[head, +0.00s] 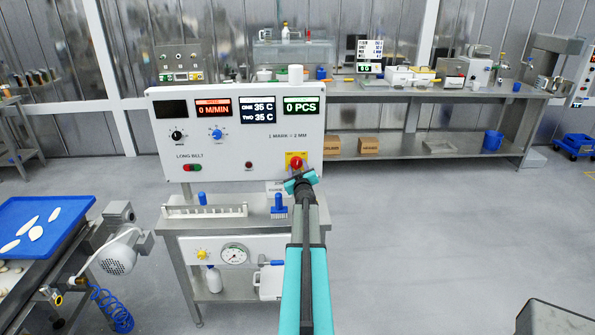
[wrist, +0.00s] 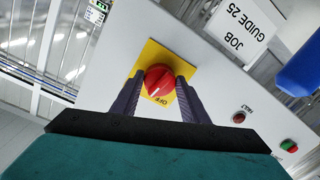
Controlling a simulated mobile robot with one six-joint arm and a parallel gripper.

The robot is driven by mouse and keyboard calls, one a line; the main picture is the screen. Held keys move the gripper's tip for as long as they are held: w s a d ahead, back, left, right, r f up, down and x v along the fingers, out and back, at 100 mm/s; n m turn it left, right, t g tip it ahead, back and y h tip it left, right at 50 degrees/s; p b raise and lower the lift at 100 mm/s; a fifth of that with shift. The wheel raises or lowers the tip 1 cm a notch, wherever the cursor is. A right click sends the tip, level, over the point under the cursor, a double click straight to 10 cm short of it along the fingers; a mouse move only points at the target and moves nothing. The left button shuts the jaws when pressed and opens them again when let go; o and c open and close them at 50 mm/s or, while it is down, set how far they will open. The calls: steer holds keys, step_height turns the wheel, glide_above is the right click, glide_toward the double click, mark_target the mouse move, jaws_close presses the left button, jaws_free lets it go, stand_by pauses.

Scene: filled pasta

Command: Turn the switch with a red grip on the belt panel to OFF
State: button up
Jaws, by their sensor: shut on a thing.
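The switch with a red grip (head: 297,162) sits on a yellow plate at the lower right of the white belt panel (head: 225,155). In the wrist view the red grip (wrist: 158,78) is round, with a white mark towards the lower left. The yellow plate (wrist: 151,53) carries the word OFF, seen upside down just below the grip. My gripper (wrist: 160,84) is shut on the red grip, one dark finger on each side. In the head view my gripper (head: 299,177) covers the lower part of the switch.
The panel also has a black knob (head: 177,135), a blue knob (head: 217,134), a green-red button (head: 192,168) and displays reading 0 M/MIN and 0 PCS. A blue-handled brush (head: 279,205) stands on the shelf below.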

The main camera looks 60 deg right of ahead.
steer(key=n+b, duration=0.2)
steer(key=n, duration=0.4)
steer(key=shift+g+b, duration=0.3)
steer(key=shift+r+n+b, duration=0.15)
steer(key=shift+n+b, duration=0.8)
steer(key=shift+n, duration=1.35)
steer(key=o, duration=1.1)
steer(key=shift+c, duration=0.2)
steer(key=shift+s+a, duration=0.1)
steer(key=f+v, duration=0.1)
steer(key=v, duration=1.2)
steer(key=shift+a+r, duration=0.35)
steer(key=shift+r, duration=0.1)
